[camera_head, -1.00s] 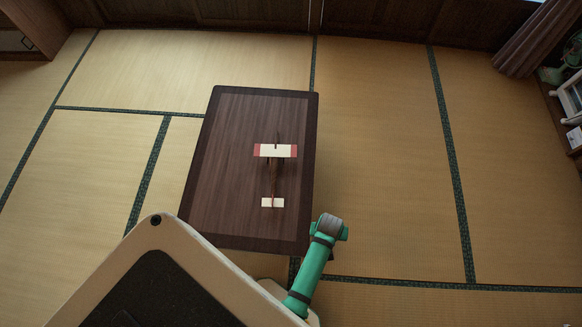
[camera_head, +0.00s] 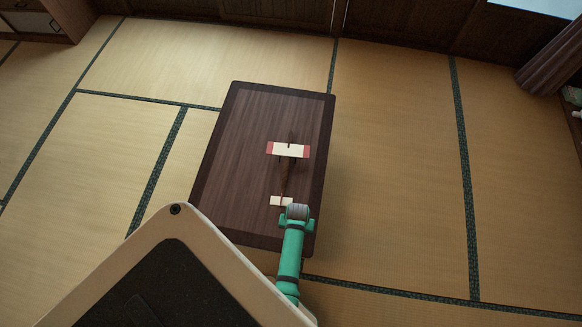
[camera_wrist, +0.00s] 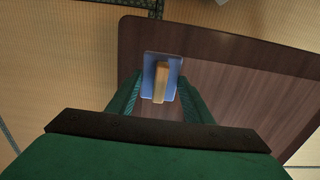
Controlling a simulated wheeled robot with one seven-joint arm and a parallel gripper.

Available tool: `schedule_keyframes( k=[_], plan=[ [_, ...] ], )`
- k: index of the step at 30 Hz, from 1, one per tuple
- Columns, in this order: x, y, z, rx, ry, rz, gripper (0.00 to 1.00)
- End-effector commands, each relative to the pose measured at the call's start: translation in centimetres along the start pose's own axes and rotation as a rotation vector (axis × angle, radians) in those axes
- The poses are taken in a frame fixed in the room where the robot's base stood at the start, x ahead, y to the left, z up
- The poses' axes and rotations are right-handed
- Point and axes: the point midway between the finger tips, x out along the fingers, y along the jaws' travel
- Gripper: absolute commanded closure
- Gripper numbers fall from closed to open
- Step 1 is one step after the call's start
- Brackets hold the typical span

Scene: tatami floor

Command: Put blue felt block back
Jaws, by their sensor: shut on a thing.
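The blue felt block (camera_wrist: 149,82), with a tan wooden strip on it, shows in the wrist view between the tips of my green gripper fingers. My gripper (camera_wrist: 160,96) is shut on it, over the dark wooden table (camera_wrist: 220,86). I cannot tell how high the block is above the tabletop. In the head view, my green arm reaches over the near right part of the table (camera_head: 240,170). The gripper and the block are hidden there.
A model plane with a white, red-tipped wing (camera_head: 288,150) and a small white tail (camera_head: 281,201) is at the table, its tail close to my arm. The table's left half is clear. Tatami floor (camera_head: 400,180) lies open to the right.

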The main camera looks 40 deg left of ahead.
Motion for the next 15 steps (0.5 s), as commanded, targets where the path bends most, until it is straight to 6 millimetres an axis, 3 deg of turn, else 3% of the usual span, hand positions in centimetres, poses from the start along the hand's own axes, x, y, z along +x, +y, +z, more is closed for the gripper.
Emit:
schedule_keyframes(
  k=[4, 10, 15],
  plan=[
    [1.8, -1.3, -0.7, -0.001, 0.0, 0.001, 0.78],
    [2.8, -2.2, -1.0, -0.002, 0.0, 0.001, 0.78],
    [4.9, -2.3, -1.1, -0.001, -0.001, 0.001, 0.78]
  ],
)
